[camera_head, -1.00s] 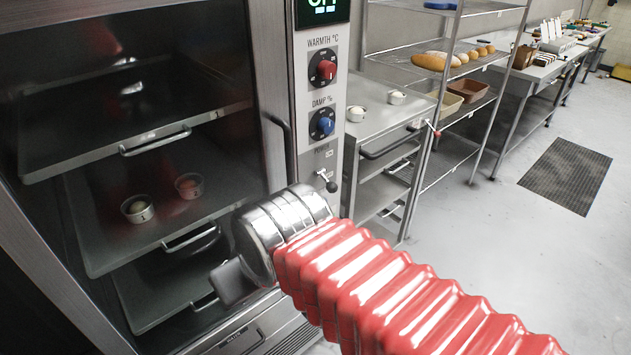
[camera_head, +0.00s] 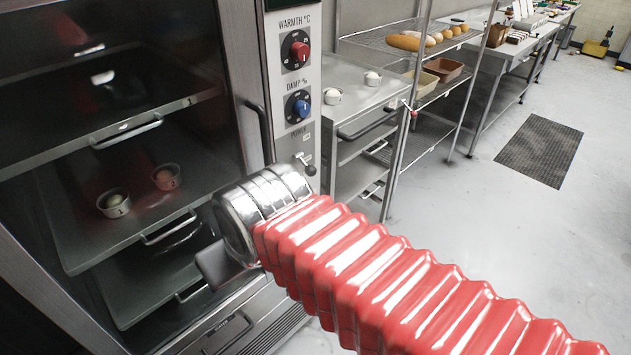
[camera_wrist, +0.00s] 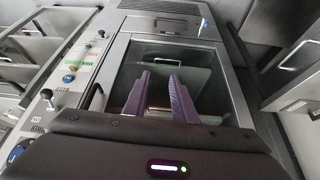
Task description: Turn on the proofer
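The proofer (camera_head: 235,100) is the tall steel cabinet with a dark glass door at the left of the head view. Its narrow front panel carries a red WARMTH knob (camera_head: 299,50), a blue DAMP knob (camera_head: 301,108) and, below the POWER label, a small lever with a dark ball end (camera_head: 309,169). In the wrist view a black-balled lever (camera_wrist: 47,95) stands out from the panel, left of my gripper. My gripper (camera_wrist: 158,75) shows two purple fingers apart, with nothing between them, in front of the glass. The fingers are hidden in the head view.
Dark trays and two small cups (camera_head: 114,203) show behind the glass. A vertical door handle (camera_head: 262,130) stands beside the panel. A steel trolley (camera_head: 365,115) and a rack with bread (camera_head: 405,41) stand to the right. The floor around the dark mat (camera_head: 540,150) is clear.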

